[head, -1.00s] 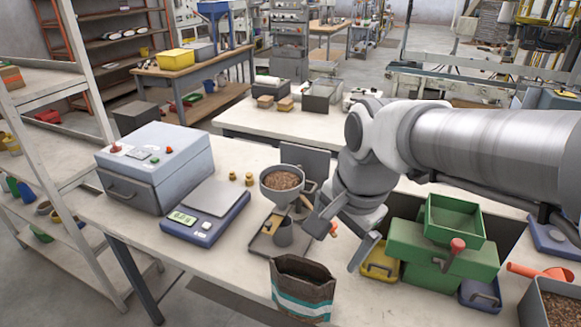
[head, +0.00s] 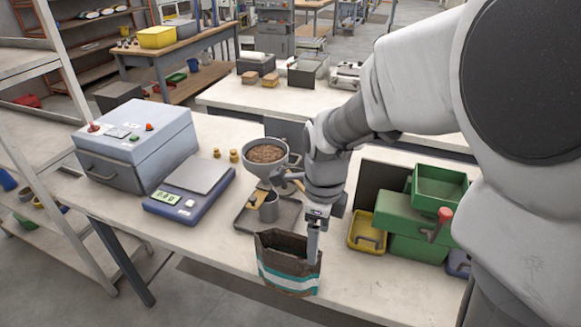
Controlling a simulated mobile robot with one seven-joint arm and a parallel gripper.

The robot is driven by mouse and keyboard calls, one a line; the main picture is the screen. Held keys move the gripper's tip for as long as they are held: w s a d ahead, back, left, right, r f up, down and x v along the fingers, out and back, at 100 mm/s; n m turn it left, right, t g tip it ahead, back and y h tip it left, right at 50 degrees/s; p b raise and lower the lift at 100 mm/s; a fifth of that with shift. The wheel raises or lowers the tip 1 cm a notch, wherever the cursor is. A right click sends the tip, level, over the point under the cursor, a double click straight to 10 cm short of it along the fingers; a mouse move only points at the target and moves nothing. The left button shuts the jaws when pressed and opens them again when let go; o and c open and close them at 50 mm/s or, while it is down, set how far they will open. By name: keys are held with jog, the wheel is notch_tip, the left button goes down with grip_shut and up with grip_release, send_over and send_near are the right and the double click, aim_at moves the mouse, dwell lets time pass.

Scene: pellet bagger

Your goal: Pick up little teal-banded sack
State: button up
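The little teal-banded sack (head: 287,272) stands upright at the front edge of the bench in the head view. It is dark, with a teal and white band around its lower part and an open top. My gripper (head: 313,243) points down at the sack's right rim. One finger shows in front of the sack's right side. The other finger is hidden, so I cannot tell if the gripper is open or has closed on the rim.
A funnel (head: 266,158) of brown pellets stands behind the sack, over a grey tray (head: 287,213) with a cup. A blue scale (head: 180,205) and a grey-blue machine (head: 130,155) are left. Green bins (head: 400,215) and a yellow bin (head: 363,235) are right.

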notch_tip(320, 180, down, 7)
jog(key=b, duration=0.2)
send_over(310, 290)
jog(key=shift+w+f, duration=0.15)
jog(key=shift+f, duration=1.2)
jog(key=shift+w+f, duration=0.1)
jog(key=shift+f, duration=1.2)
jog(key=shift+c, duration=0.2)
grip_shut()
